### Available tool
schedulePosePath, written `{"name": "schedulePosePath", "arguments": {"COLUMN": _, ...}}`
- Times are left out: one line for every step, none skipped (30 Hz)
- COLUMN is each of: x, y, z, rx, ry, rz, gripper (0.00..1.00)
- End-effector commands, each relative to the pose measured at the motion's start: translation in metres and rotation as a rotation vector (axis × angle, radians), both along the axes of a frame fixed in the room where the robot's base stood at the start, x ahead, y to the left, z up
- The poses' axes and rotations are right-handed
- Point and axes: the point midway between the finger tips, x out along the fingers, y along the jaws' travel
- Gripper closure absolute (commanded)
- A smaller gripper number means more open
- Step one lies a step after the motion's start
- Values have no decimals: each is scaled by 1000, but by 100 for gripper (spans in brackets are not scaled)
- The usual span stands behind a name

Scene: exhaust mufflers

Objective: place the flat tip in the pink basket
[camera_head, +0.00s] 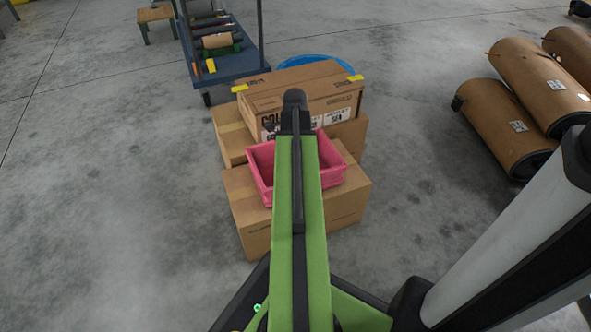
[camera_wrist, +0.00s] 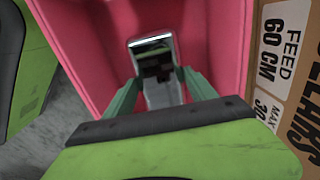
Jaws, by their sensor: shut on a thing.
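The pink basket (camera_head: 331,172) sits on a cardboard box, with its middle hidden behind my green arm in the head view. Its pink walls fill much of the wrist view (camera_wrist: 95,40). My gripper (camera_wrist: 163,88) is over the basket, with its green fingers shut on the flat tip (camera_wrist: 152,46), a shiny metal piece with a dark opening. The tip appears within the basket's outline; I cannot tell whether it touches the bottom. The gripper and the tip are hidden by my arm in the head view.
A printed carton (camera_head: 310,95) stands right behind the basket; its side is close at the right in the wrist view (camera_wrist: 288,60). A cardboard box (camera_head: 345,205) supports the basket. A blue cart (camera_head: 228,66) stands behind left, and large brown cylinders (camera_head: 510,125) lie at right. The left floor is clear.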

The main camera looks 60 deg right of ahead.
Motion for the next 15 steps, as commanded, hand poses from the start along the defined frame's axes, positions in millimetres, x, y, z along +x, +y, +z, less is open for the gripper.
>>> {"name": "schedulePosePath", "arguments": {"x": 0, "y": 0, "z": -13, "rx": 0, "ry": 0, "rz": 0, "gripper": 95}}
{"name": "schedulePosePath", "arguments": {"x": 0, "y": 0, "z": -19, "rx": 0, "ry": 0, "rz": 0, "gripper": 95}}
{"name": "schedulePosePath", "arguments": {"x": 0, "y": 0, "z": -26, "rx": 0, "ry": 0, "rz": 0, "gripper": 95}}
{"name": "schedulePosePath", "arguments": {"x": 0, "y": 0, "z": -31, "rx": 0, "ry": 0, "rz": 0, "gripper": 95}}
{"name": "schedulePosePath", "arguments": {"x": 0, "y": 0, "z": -35, "rx": 0, "ry": 0, "rz": 0, "gripper": 95}}
{"name": "schedulePosePath", "arguments": {"x": 0, "y": 0, "z": -37, "rx": 0, "ry": 0, "rz": 0, "gripper": 95}}
{"name": "schedulePosePath", "arguments": {"x": 0, "y": 0, "z": -37, "rx": 0, "ry": 0, "rz": 0, "gripper": 95}}
{"name": "schedulePosePath", "arguments": {"x": 0, "y": 0, "z": -36, "rx": 0, "ry": 0, "rz": 0, "gripper": 95}}
{"name": "schedulePosePath", "arguments": {"x": 0, "y": 0, "z": -34, "rx": 0, "ry": 0, "rz": 0, "gripper": 95}}
{"name": "schedulePosePath", "arguments": {"x": 0, "y": 0, "z": -33, "rx": 0, "ry": 0, "rz": 0, "gripper": 95}}
{"name": "schedulePosePath", "arguments": {"x": 0, "y": 0, "z": -33, "rx": 0, "ry": 0, "rz": -1, "gripper": 95}}
{"name": "schedulePosePath", "arguments": {"x": 0, "y": 0, "z": -32, "rx": 0, "ry": 0, "rz": -1, "gripper": 95}}
{"name": "schedulePosePath", "arguments": {"x": 0, "y": 0, "z": -33, "rx": 0, "ry": 0, "rz": -1, "gripper": 95}}
{"name": "schedulePosePath", "arguments": {"x": 0, "y": 0, "z": -33, "rx": 0, "ry": 0, "rz": -1, "gripper": 95}}
{"name": "schedulePosePath", "arguments": {"x": 0, "y": 0, "z": -35, "rx": 0, "ry": 0, "rz": -1, "gripper": 95}}
